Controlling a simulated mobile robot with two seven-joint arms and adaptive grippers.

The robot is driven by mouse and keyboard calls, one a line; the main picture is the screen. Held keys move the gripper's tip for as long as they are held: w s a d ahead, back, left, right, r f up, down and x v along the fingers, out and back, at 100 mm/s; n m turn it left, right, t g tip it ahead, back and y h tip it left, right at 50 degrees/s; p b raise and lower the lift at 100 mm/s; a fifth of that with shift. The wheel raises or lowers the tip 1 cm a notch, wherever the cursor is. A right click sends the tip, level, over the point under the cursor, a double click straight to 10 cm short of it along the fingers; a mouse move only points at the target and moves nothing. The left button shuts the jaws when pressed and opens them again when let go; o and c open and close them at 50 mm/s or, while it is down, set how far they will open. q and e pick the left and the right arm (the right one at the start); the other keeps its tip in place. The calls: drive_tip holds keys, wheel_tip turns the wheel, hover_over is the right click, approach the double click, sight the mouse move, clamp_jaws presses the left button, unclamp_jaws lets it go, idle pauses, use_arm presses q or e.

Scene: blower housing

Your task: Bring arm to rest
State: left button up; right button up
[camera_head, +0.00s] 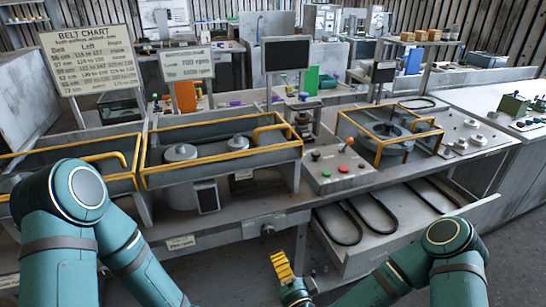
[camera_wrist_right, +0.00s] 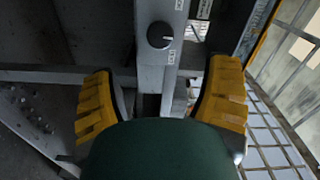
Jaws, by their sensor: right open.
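My right arm (camera_head: 400,275) is bent at the lower right in the head view. My right gripper (camera_head: 282,268), with yellow ribbed pads, is low in front of the bench, left of the open belt drawer. In the right wrist view my right gripper (camera_wrist_right: 162,102) is open, its two yellow pads wide apart with nothing held between them. A grey post with a black knob (camera_wrist_right: 160,35) lies beyond the fingers, apart from them. My left arm (camera_head: 75,215) fills the lower left and runs out of the bottom edge; its gripper is hidden from view.
The grey bench (camera_head: 270,200) carries yellow-railed bays (camera_head: 222,163) and a control panel with a red button (camera_head: 343,169). A drawer (camera_head: 425,235) holding several black belts sticks out near my right arm. A belt chart (camera_head: 92,60) stands at the left. Dark floor shows at the lower right.

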drive_tip(key=s+f+n+g+y, duration=0.1)
drive_tip(key=s+f+n+g, duration=0.5)
drive_tip(key=f+n+g, duration=0.25)
drive_tip(key=s+d+f+n+g+h, duration=0.1)
drive_tip(key=s+d+f+g+h, duration=0.1)
drive_tip(key=s+d+g, duration=0.4)
drive_tip(key=s+f+g, duration=0.1)
drive_tip(key=s, duration=0.1)
drive_tip(key=shift+s+d+f+n+h, duration=0.3)
drive_tip(key=shift+s+f+n+h, duration=0.05)
drive_tip(key=shift+s+h, duration=0.05)
idle(0.7)
